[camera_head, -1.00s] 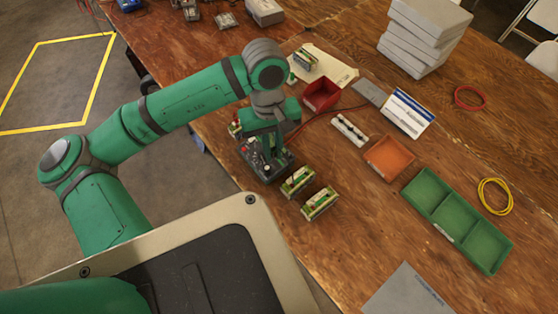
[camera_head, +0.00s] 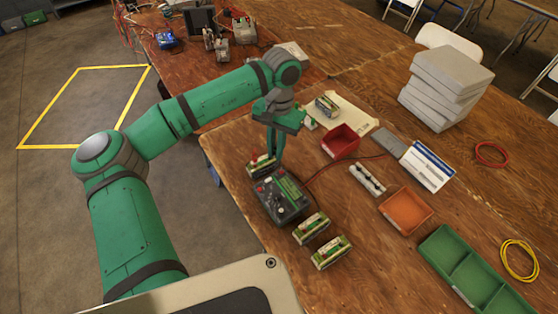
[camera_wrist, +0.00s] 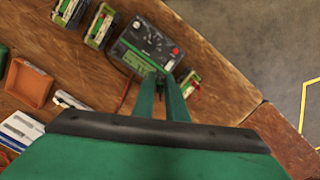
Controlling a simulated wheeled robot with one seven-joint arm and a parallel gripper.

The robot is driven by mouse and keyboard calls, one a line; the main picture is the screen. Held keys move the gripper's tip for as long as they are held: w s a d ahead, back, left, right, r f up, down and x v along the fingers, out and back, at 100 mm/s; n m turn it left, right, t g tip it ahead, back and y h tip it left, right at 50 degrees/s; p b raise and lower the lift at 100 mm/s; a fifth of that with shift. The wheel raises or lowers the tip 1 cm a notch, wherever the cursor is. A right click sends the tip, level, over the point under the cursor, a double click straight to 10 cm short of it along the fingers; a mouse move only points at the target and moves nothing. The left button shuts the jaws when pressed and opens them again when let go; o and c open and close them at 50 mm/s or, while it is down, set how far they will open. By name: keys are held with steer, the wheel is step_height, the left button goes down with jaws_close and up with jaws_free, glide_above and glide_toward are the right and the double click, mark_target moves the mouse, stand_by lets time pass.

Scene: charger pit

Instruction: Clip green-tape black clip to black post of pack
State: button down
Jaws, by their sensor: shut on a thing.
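My gripper (camera_head: 275,153) is raised over the table behind the dark charger box (camera_head: 282,199), fingers pointing down. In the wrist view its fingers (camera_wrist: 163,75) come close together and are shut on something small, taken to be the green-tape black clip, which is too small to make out. A pack (camera_head: 262,166) with a red piece on it stands just behind the charger, close to my fingertips in the head view; it also shows in the wrist view (camera_wrist: 190,84). Its black post cannot be made out. Two more packs (camera_head: 311,227) (camera_head: 331,252) stand in front of the charger.
A red bin (camera_head: 341,141), an orange tray (camera_head: 405,210) and a green divided tray (camera_head: 470,268) lie to the right. A red cable (camera_head: 340,169) runs across the table from the charger. Another pack (camera_head: 327,106) sits on a pale sheet behind. The table's left edge is near the charger.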

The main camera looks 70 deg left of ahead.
steer(key=w+a+m, duration=0.1)
steer(key=a+m, duration=0.5)
steer(key=a, duration=0.5)
steer(key=shift+y, duration=0.3)
steer(key=shift+w+f, duration=0.1)
steer(key=shift+f, duration=2.7)
steer(key=shift+f, duration=0.2)
steer(key=shift+f, duration=3.35)
steer(key=shift+w, duration=0.1)
steer(key=shift+f, duration=0.1)
